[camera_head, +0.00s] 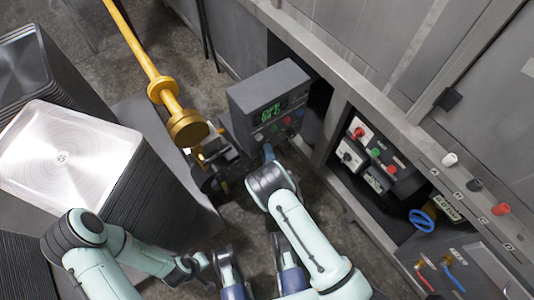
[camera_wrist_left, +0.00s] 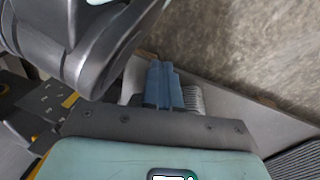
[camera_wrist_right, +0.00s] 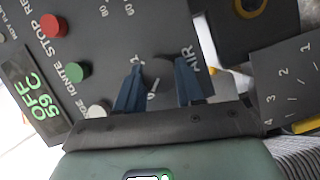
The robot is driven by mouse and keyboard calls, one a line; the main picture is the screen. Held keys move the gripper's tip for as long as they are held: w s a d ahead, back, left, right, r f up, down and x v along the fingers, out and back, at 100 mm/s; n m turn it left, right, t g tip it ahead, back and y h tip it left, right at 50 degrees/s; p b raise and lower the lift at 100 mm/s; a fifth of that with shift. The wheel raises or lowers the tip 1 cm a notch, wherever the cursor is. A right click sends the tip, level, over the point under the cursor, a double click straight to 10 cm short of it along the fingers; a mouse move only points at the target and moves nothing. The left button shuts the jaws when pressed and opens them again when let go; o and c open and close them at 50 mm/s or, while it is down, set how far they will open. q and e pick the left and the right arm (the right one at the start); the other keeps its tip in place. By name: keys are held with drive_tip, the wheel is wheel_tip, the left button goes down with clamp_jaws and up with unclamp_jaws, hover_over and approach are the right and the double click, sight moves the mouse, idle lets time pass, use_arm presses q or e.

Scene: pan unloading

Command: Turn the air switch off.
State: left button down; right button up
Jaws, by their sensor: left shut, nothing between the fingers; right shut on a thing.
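The control box (camera_head: 268,98) stands at the upper middle of the head view, with a green display and coloured buttons on its face. In the right wrist view its panel (camera_wrist_right: 100,32) shows the dark round air switch (camera_wrist_right: 157,76), beside the label AIR, with a white pointer mark. My right gripper (camera_wrist_right: 160,88) has its blue fingers on both sides of this knob and is shut on it; the fingers partly hide its edges. In the head view the right gripper (camera_head: 268,153) is at the box's lower edge. My left gripper (camera_wrist_left: 164,84) is shut and empty, away from the box.
The green display (camera_wrist_right: 37,98) reads OFF and a temperature. Red (camera_wrist_right: 52,26) and green (camera_wrist_right: 78,71) buttons sit beside it. A yellow pole (camera_head: 145,60) stands left of the box. Stacked metal trays (camera_head: 62,155) fill the left. A cabinet with switches (camera_head: 375,152) is at right.

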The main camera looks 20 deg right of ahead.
idle(0.3)
drive_tip(key=o, duration=1)
drive_tip(key=shift+o, duration=0.2)
drive_tip(key=shift+s, duration=0.1)
use_arm(q)
drive_tip(key=w+d+r+t+p, duration=0.1)
drive_tip(key=w+r+p, duration=0.2)
drive_tip(key=r, duration=0.2)
drive_tip(key=shift+w+d+r, duration=0.3)
use_arm(e)
drive_tip(key=s+r, duration=0.1)
drive_tip(key=s, duration=1.2)
drive_tip(key=shift+s+a, duration=0.15)
drive_tip(key=shift+a, duration=0.05)
